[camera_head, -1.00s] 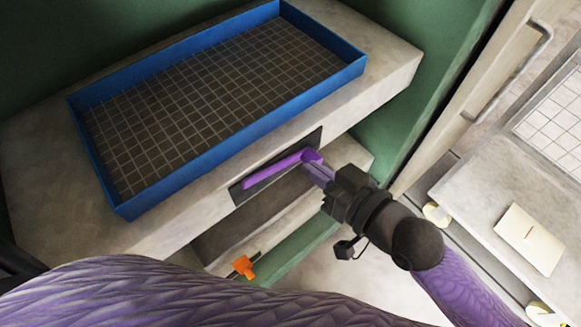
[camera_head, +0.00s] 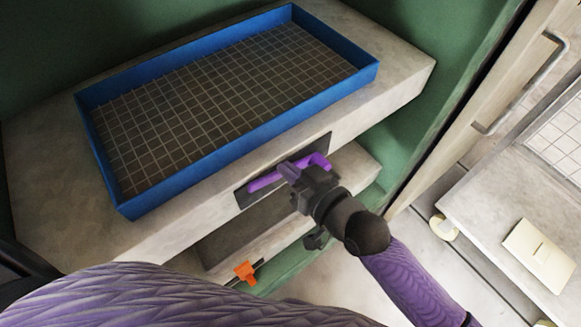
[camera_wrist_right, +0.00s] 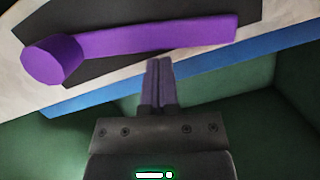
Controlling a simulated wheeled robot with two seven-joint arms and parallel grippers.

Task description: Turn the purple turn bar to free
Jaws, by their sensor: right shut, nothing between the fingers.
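The purple turn bar (camera_head: 264,182) sits on a dark plate (camera_head: 245,196) set in the front face of the pale slab. Its round pivot end is at the right in the head view and at the left in the wrist view. The bar (camera_wrist_right: 150,38) lies roughly along the plate's length. My right gripper (camera_head: 287,170) is shut and empty in front of the bar's middle, hiding part of it. In the wrist view its fingertips (camera_wrist_right: 158,66) are close beside the bar's edge; I cannot tell whether they touch. My left gripper is not in view.
A blue-rimmed tray (camera_head: 250,114) with a dark gridded floor rests on the slab above. An orange knob (camera_head: 245,271) is on the lower ledge. Green walls enclose the slab. A pale counter with a cream block (camera_head: 534,247) stands at the right.

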